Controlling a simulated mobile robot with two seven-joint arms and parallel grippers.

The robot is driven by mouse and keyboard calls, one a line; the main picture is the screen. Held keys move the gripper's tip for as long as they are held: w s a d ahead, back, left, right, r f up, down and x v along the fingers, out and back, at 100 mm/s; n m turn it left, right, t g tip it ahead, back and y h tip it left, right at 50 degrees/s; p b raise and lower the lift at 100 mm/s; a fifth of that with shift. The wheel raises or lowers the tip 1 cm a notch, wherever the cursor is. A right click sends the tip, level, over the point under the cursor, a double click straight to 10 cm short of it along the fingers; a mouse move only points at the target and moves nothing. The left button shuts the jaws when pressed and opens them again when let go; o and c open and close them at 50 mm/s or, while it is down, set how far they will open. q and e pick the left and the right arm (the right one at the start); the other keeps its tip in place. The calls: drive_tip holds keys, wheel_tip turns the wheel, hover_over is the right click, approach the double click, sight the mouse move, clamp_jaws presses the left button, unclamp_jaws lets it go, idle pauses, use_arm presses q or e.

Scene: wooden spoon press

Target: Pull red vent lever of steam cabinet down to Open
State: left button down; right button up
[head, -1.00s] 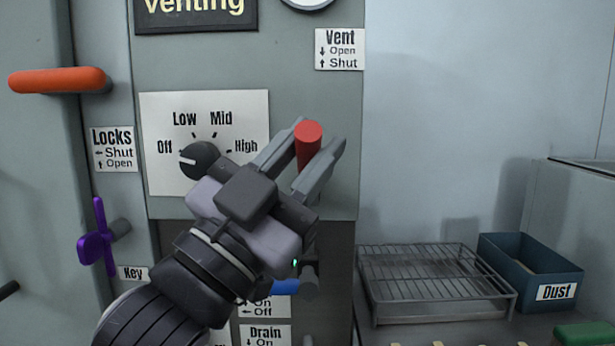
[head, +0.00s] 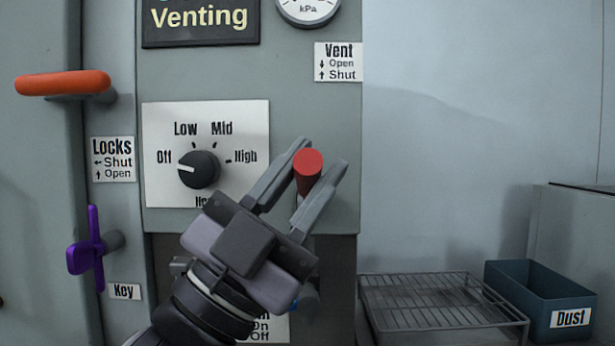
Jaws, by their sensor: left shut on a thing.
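The red vent lever (head: 308,163) sticks out of the grey steam cabinet (head: 310,112), below the "Vent" label (head: 338,62), whose down arrow reads Open and up arrow Shut. My left gripper (head: 321,153) comes up from the lower left and is shut on the lever, one finger on each side of it. The lever's round red end faces me between the fingers; its base is hidden. The display (head: 200,22) reads "Venting". My right gripper is not in view.
A black dial (head: 198,169) on a white plate points to Off. An orange handle (head: 62,83) and a purple handle (head: 87,250) stick out at left. A wire rack (head: 440,305) and a blue "Dust" bin (head: 540,295) stand at lower right.

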use_arm(q)
drive_tip(key=c, duration=1)
unclamp_jaws()
drive_tip(key=shift+f, duration=0.15)
drive_tip(key=shift+s+a+f, duration=0.1)
drive_tip(key=shift+a+f, duration=0.05)
drive_tip(key=shift+f, duration=0.05)
drive_tip(key=b+v, duration=0.1)
drive_tip(key=v, duration=0.5)
drive_tip(key=shift+s+a+f, duration=0.2)
